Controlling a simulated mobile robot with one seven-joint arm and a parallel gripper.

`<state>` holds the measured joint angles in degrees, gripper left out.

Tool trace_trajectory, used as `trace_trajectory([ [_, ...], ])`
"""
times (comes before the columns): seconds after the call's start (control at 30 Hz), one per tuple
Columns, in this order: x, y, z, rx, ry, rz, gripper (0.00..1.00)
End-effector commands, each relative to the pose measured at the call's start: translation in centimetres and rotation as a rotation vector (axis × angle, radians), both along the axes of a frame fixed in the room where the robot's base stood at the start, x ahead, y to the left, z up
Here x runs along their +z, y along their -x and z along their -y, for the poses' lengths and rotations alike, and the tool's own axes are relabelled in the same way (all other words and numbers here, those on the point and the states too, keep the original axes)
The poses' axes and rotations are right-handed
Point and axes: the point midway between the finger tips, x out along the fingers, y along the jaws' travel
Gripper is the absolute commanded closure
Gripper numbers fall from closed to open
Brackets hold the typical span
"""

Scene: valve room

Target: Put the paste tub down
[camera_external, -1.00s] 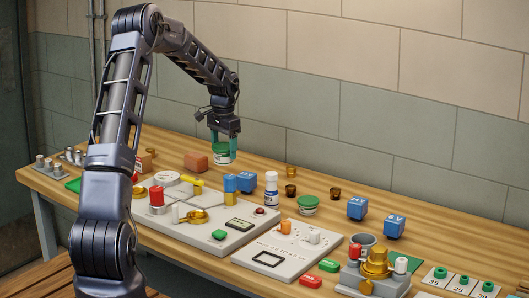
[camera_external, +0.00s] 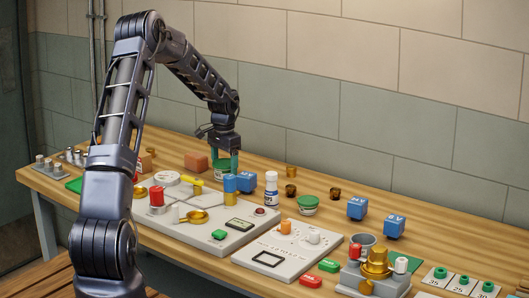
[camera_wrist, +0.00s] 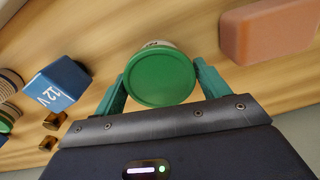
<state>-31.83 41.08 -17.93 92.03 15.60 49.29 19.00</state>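The paste tub (camera_wrist: 160,76) has a round green lid and sits between the two teal fingers of my gripper (camera_wrist: 160,82) in the wrist view. Both fingers lie against its sides, so my gripper is shut on it. In the external view the tub (camera_external: 221,164) is low over the back of the wooden bench, behind the blue and yellow blocks. Its lower part is partly hidden there, and I cannot tell whether its base touches the bench. My gripper (camera_external: 225,164) points down.
A brick-red block (camera_external: 196,162) lies left of the tub, also near in the wrist view (camera_wrist: 268,30). A blue block (camera_external: 246,182) and a white bottle (camera_external: 271,187) stand to the right. Another green-lidded tub (camera_external: 308,202) stands farther right. A grey panel (camera_external: 230,228) lies in front.

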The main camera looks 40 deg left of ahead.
Motion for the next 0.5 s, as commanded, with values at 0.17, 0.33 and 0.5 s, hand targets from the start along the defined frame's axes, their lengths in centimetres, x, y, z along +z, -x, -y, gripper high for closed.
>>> trace_trajectory([
  [0.17,0.0,0.0,0.0,0.0,0.0,0.0,0.09],
  [0.33,0.1,0.0,0.0,0.0,0.0,0.0,0.09],
  [0.5,1.1,0.0,0.0,0.0,-0.002,0.002,0.09],
])
